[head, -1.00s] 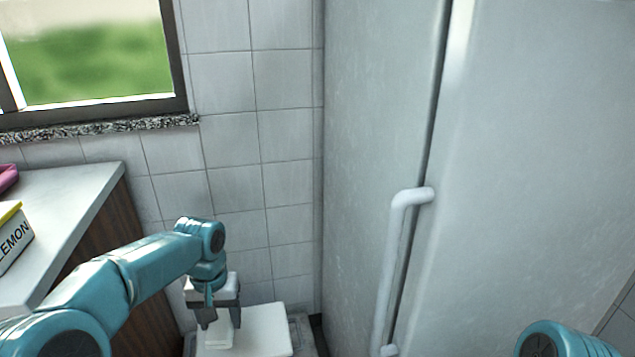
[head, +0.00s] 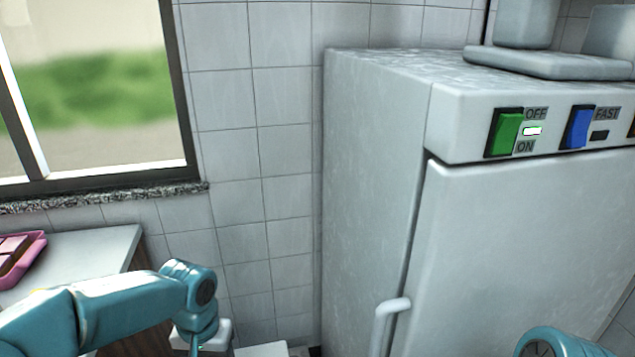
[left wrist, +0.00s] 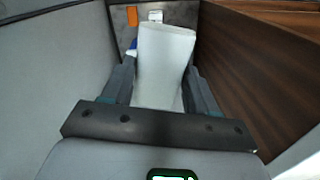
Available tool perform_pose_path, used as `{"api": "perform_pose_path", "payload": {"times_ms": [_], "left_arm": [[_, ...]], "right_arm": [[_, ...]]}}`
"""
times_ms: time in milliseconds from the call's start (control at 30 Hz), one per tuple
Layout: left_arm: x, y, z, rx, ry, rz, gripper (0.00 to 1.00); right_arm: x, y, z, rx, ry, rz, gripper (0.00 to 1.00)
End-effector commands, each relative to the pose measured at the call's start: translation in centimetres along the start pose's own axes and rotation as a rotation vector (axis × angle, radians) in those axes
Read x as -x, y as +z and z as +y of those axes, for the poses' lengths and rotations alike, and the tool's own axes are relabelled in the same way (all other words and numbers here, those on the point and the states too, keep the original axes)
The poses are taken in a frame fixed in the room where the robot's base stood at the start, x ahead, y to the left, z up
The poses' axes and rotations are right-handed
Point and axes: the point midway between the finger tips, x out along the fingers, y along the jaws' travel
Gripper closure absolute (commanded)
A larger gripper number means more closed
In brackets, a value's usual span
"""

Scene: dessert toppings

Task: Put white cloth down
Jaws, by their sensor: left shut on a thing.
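In the left wrist view, a white piece that looks like the white cloth (left wrist: 165,62) is between the dark fingers of my left gripper (left wrist: 162,88). The gripper is shut on it. In the head view my left arm reaches down at the lower left, and its fingers and the cloth are cut off by the bottom edge. A pale flat surface (head: 262,350) shows just right of the wrist there; most of it is out of frame. My right gripper is not in view; only a teal part of that arm shows at the lower right.
A large white cabinet (head: 500,230) with a handle (head: 388,318) and green (head: 505,133) and blue (head: 578,128) switches stands right. A counter (head: 95,250) with a pink tray (head: 32,262) is left, below a window. Brown wood panelling (left wrist: 255,60) flanks the gripper in the wrist view.

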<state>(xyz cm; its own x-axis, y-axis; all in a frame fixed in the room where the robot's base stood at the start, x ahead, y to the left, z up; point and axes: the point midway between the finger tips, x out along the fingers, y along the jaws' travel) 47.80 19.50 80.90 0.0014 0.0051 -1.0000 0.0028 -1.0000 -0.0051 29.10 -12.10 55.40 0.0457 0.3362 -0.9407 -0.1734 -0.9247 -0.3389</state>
Motion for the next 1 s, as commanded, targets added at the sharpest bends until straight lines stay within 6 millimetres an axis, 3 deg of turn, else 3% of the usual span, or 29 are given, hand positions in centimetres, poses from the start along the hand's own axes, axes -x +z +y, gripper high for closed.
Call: {"api": "perform_pose_path", "payload": {"times_ms": [33,200,300,800,1000], "left_arm": [[3.0,0.2,0.0,-0.001,0.000,-0.003,0.66],[5.9,0.6,0.0,-0.003,0.002,-0.003,0.66],[6.8,0.8,0.0,-0.003,0.003,-0.002,0.66],[7.0,0.9,0.0,-0.010,0.005,-0.001,0.66],[7.1,-0.1,0.2,-0.204,0.005,0.000,0.66]], "right_arm": [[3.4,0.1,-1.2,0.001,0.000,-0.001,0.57],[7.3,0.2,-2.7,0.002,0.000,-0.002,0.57],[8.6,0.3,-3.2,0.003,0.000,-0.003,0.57],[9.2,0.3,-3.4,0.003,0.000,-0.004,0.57],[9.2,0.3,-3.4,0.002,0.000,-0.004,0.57]]}}
